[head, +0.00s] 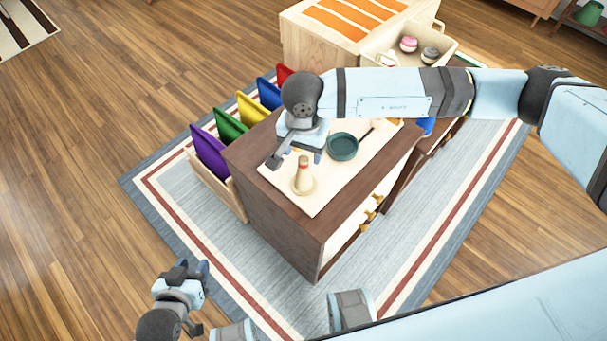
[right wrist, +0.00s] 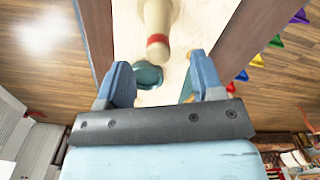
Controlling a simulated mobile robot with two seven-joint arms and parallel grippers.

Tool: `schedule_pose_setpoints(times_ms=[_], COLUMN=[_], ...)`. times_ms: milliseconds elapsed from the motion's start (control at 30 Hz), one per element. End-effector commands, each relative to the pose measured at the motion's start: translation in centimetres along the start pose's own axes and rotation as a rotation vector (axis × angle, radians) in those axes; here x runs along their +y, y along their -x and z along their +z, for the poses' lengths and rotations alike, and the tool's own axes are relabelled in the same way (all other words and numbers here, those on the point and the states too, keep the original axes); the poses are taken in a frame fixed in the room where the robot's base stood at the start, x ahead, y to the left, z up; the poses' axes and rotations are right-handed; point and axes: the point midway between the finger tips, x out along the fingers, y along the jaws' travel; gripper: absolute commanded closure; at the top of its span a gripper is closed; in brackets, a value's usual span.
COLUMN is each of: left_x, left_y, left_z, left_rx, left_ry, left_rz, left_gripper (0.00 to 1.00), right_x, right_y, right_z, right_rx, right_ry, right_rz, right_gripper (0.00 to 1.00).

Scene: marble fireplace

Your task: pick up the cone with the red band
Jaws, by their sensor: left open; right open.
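The cone (head: 303,184) is pale cream with a red band near its narrow top. It stands upright on the white top of a dark brown cabinet. In the right wrist view, the cone (right wrist: 158,14) with its red band shows just beyond the fingers. My right gripper (head: 297,156) is open above the cabinet top, close behind the cone. In the right wrist view, nothing is between its fingers (right wrist: 160,72) in a grasp. My left gripper (head: 192,273) is open and empty, low at the left, away from the cabinet.
A dark teal pan (head: 342,147) sits on the cabinet's white top (head: 328,190), right of the cone. A rack of coloured panels (head: 230,122) stands along the cabinet's left side. A wooden unit with a cream tray (head: 408,58) stands behind. Floor at left is clear.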

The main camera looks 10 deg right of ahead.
Motion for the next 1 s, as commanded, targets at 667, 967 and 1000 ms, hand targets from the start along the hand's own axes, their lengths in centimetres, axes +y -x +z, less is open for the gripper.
schedule_pose_setpoints(times_ms=[667, 967, 1000], left_x=[0.3, 0.0, 0.0], left_y=[0.0, 0.1, 0.1], left_z=[-0.6, -0.4, -0.3], left_rx=[0.010, 0.005, 0.005], left_ry=[0.007, -0.007, -0.008], left_rz=[0.000, 0.000, 0.000], left_gripper=[0.57, 0.57, 0.57], right_x=[0.1, 0.1, 0.1], right_y=[-4.7, -4.6, -4.6], right_z=[0.4, 0.4, 0.4], right_rx=[0.000, -0.001, -0.001], right_ry=[0.000, -0.001, -0.001], right_rz=[0.000, 0.000, 0.000], right_gripper=[0.64, 1.00, 1.00])
